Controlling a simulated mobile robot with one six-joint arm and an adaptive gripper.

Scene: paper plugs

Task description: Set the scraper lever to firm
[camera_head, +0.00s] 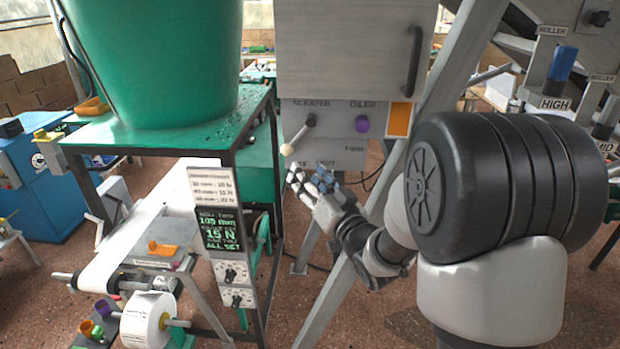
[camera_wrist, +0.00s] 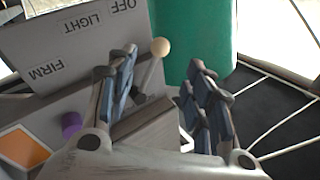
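The scraper lever (camera_head: 298,135) is a light rod with a cream ball knob under the SCRAPER label on the grey panel. It tilts down to the left. In the wrist view its ball (camera_wrist: 160,47) shows between my fingertips, on the OFF side of the label plate (camera_wrist: 75,45), which reads OFF, LIGHT and FIRM. FIRM is at the far end from the ball. My gripper (camera_head: 309,180) is open, just below and right of the ball in the head view. In the wrist view my gripper (camera_wrist: 164,62) has blue-padded fingers apart, with the lever seen between them; contact is unclear.
The purple oiler knob (camera_head: 362,124) and an orange square (camera_head: 399,119) sit right of the lever. A green tub (camera_head: 155,60) stands on a green table at left. A slanted grey beam (camera_head: 345,240) stands close to my arm. A display (camera_head: 217,228) hangs at lower left.

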